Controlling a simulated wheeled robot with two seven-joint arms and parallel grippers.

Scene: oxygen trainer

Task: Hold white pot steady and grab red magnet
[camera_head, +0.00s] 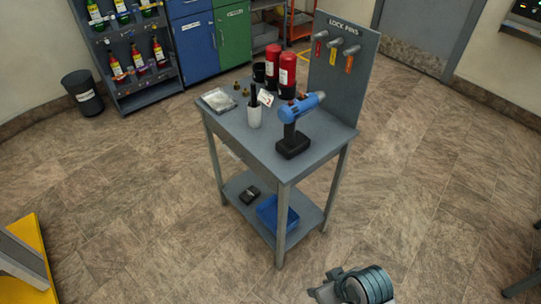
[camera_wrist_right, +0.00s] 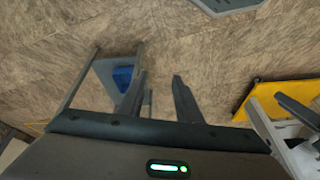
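A small white pot (camera_head: 254,117) stands upright on the grey work table (camera_head: 233,140), near its left front edge. Dark sticks rise out of it. A small white tag with red marks (camera_head: 266,98) shows at its top right. I cannot make out a red magnet for certain; it may be hidden or too small. My right gripper (camera_wrist_right: 159,84) is open and empty in the right wrist view, with floor between its fingers, well away from the pot. Part of my arm shows at the bottom of the head view. My left gripper is not in view.
A blue drill (camera_head: 296,125) stands right of the pot, with red cylinders (camera_head: 288,70) behind. A clear bag (camera_head: 217,99) lies to the left. A lock-pin panel (camera_head: 345,80) rises at the table's right edge. A blue bin (camera_head: 275,213) sits below. Floor around the table is clear.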

